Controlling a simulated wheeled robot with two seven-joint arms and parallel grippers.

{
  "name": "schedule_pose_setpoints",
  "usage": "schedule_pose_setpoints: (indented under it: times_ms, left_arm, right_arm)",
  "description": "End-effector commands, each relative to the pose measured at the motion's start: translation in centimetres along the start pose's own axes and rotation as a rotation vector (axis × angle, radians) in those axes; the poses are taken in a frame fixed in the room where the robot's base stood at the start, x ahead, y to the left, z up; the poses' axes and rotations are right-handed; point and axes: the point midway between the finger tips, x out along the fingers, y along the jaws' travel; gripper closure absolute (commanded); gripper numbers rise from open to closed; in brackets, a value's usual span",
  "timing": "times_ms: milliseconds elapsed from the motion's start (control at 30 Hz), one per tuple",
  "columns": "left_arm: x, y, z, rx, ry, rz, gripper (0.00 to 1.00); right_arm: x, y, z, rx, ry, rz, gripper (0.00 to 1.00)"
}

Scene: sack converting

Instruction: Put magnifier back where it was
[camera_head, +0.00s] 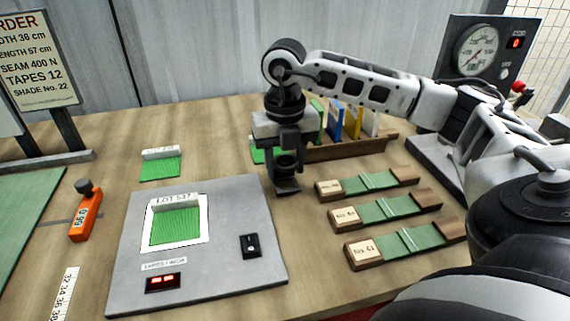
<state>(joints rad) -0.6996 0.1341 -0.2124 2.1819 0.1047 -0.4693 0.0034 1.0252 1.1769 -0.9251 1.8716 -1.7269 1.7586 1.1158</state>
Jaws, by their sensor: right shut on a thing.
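My right gripper (286,150) comes down from the arm at the right and points at the table. It is shut on a small black stand-like thing, which looks like the magnifier (287,185). The magnifier is upright, just right of the grey panel's back right corner. I cannot tell whether its foot touches the table. The gripper hides its upper part. The grey panel (125,287) carries a green swatch (175,222) labelled LOT 537 in a white frame, a black switch (251,246) and a red display (163,282). My left gripper is not in view.
Another green swatch (161,167) lies behind the panel; a third is partly hidden behind the gripper. A wooden rack (350,149) holds coloured cards. Three green sample strips (385,209) lie right. An orange tool (86,213), ruler (65,294) and order sign (38,62) are left.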

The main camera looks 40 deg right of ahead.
Motion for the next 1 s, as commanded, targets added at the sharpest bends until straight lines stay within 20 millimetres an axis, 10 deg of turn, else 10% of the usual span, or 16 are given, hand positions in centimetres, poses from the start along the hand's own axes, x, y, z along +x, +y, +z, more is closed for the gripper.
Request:
schedule_pose_setpoints:
  times_ms: [467,500,567,1000]
  left_arm:
    - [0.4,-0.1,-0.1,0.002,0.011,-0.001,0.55]
    - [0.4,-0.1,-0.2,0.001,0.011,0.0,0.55]
    - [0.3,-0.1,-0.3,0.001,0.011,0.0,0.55]
    - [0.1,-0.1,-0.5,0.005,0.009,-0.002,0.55]
  right_arm:
    - [1.2,0.0,0.0,0.001,-0.001,0.001,0.83]
    - [1.1,0.0,0.0,0.001,-0.001,0.001,0.49]
    - [1.1,0.0,0.0,0.001,-0.001,0.001,0.35]
    - [-0.4,0.1,0.1,0.001,-0.004,0.004,0.35]
